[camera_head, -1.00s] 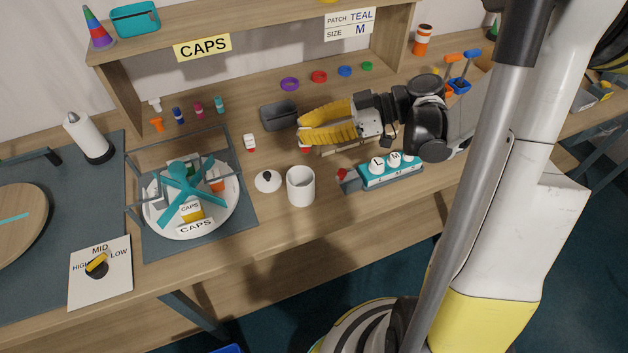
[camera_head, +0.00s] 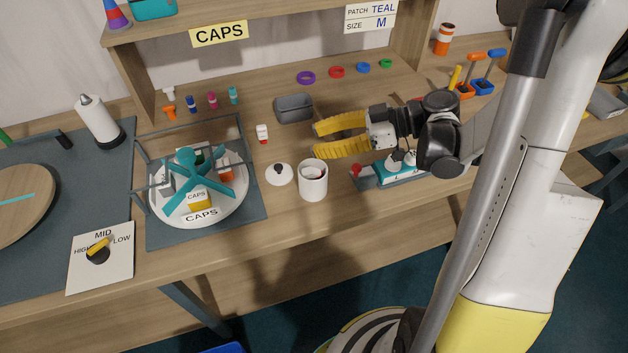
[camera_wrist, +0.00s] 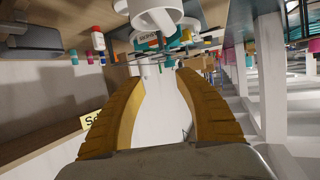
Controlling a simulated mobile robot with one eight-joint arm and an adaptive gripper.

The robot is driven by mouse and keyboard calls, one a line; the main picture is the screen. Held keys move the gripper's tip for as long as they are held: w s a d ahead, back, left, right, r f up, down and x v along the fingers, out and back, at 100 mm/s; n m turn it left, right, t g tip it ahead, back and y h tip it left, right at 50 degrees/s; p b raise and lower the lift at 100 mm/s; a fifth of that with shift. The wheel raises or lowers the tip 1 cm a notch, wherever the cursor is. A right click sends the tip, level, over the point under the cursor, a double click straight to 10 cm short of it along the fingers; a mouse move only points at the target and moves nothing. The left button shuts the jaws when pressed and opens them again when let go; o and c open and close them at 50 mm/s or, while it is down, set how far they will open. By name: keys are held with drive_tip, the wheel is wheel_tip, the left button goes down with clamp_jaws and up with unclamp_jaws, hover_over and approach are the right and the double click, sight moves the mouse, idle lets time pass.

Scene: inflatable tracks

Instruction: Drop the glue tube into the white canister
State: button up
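The small white tube with a red part, apparently the glue tube (camera_head: 262,134), stands on the bench left of my gripper; it also shows in the wrist view (camera_wrist: 98,40). The white canister (camera_head: 313,185) stands upright and uncovered nearer the bench front; in the wrist view it shows at the top (camera_wrist: 155,14). Its round white lid with a black knob (camera_head: 279,175) lies beside it on the left. My gripper (camera_head: 317,139) has its yellow fingers spread, with nothing between them, behind and above the canister. The wrist view also shows the fingers apart (camera_wrist: 156,76).
A grey bin (camera_head: 294,108) sits just behind the gripper. A teal block with white knobs (camera_head: 398,168) lies under my arm. A round turntable (camera_head: 238,212) with teal arms and a wire frame is at left. Several small bottles stand behind it.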

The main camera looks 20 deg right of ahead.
drive_tip(key=v, duration=1.2)
drive_tip(key=s+a+m+g+h, duration=0.1)
drive_tip(key=a+m+h, duration=0.45)
drive_tip(key=a, duration=0.35)
drive_tip(key=s+a+m+t+h, duration=0.1)
drive_tip(key=s+m+t+h, duration=0.1)
drive_tip(key=s+m+h, duration=0.5)
drive_tip(key=shift+a+m+t, duration=0.3)
drive_tip(key=shift+m+t, duration=0.1)
drive_tip(key=shift+m, duration=0.05)
